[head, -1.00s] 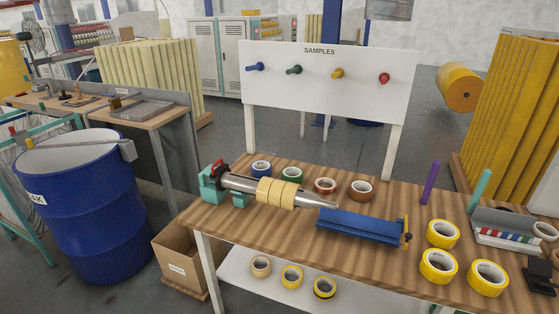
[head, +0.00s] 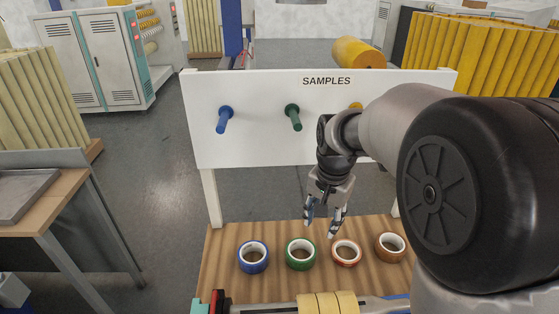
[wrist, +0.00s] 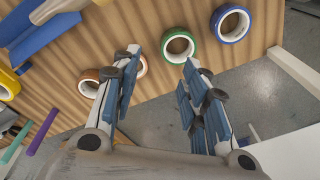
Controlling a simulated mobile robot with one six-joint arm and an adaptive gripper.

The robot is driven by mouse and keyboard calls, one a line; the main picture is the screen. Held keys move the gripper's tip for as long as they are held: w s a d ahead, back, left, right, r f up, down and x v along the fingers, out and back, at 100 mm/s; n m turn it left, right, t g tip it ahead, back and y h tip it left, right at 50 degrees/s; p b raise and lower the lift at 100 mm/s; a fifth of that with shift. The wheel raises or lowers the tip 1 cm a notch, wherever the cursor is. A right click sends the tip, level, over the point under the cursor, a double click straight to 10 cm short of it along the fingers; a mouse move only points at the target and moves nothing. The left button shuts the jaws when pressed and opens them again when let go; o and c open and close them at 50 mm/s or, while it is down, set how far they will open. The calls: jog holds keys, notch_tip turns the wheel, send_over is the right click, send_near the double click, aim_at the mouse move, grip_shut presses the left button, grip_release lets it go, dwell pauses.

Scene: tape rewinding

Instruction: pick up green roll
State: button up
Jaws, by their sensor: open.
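The green roll (head: 300,254) lies flat on the wooden table, between the blue roll (head: 253,257) and the red roll (head: 346,252). In the wrist view the green roll (wrist: 178,46) shows beyond the fingers, a little above the gap between them. My gripper (head: 323,228) is open and empty. It hangs fingers down above the table's far side, to the right of the green roll and apart from it. The fingers (wrist: 155,88) are spread wide in the wrist view.
A brown roll (head: 390,247) lies to the right of the red one. The white SAMPLES board (head: 255,145) with coloured pegs stands behind the table. A spindle with yellow rolls (head: 328,303) lies along the near side.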

jog(key=w+f+m+g+p, duration=0.2)
jog(key=w+f+m+p, duration=0.15)
jog(key=w+f, duration=0.6)
jog(key=b, duration=0.4)
send_near(310, 258)
jog(key=f, duration=0.5)
jog(key=shift+s+f, duration=0.2)
jog(key=shift+f+b, duration=1.05)
jog(key=shift+f, duration=2)
jog(key=shift+r, duration=0.1)
grip_shut()
